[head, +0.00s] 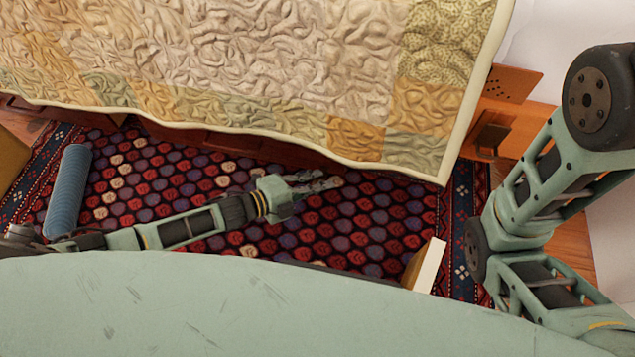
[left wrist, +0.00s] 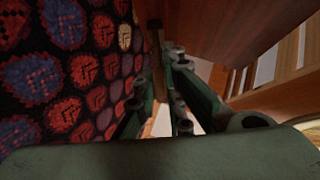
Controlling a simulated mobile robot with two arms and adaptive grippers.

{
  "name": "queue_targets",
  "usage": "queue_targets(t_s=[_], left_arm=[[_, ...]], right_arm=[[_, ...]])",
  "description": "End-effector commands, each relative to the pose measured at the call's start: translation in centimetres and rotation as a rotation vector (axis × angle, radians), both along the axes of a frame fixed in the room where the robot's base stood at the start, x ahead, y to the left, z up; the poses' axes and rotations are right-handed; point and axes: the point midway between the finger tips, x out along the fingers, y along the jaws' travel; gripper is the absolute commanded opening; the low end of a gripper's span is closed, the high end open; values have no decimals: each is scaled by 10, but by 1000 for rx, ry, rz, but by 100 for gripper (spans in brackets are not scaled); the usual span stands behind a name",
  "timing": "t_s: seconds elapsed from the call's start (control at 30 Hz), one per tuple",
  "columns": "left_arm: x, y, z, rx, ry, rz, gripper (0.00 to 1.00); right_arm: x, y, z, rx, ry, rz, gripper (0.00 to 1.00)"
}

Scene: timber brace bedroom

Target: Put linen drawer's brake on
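The linen drawer's dark red-brown wooden front (head: 208,139) shows low under the bed's quilt in the head view, mostly hidden by the overhang. A brown wooden panel (left wrist: 225,28), seemingly the drawer front, fills the upper middle of the left wrist view. I cannot make out the brake clearly; a small dark upright part (left wrist: 155,36) beside the panel is too dim to identify. My left gripper (head: 320,183) is low over the rug, near the quilt's edge. My right gripper is out of view.
The quilted bed (head: 270,60) overhangs the drawer area. A patterned rug (head: 380,215) covers the floor. A blue roll (head: 68,190) lies at the left, a pale block (head: 429,265) at the lower right. Wooden bed parts (head: 510,85) stand at the right.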

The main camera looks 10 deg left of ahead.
Motion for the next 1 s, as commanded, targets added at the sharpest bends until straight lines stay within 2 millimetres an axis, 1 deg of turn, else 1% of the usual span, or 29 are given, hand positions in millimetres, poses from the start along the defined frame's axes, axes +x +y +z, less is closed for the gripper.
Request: queue_targets(t_s=[0.5, 0.6, 0.67, 0.77, 0.87, 1.0], left_arm=[[0, 0, 0, -2, 0, 0, 0], [0, 0, -2, -4, -11, 1, 0], [-2, -1, -5, -6, -31, 0, 0], [-3, -2, -12, -9, -95, 1, 0], [-5, -2, -21, -9, -187, 3, 0], [-5, -1, -27, -7, -311, 3, 0]], right_arm=[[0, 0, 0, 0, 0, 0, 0], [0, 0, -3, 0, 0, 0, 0], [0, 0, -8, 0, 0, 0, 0], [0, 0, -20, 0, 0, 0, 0], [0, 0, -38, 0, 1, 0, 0], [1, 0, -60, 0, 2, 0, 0]])
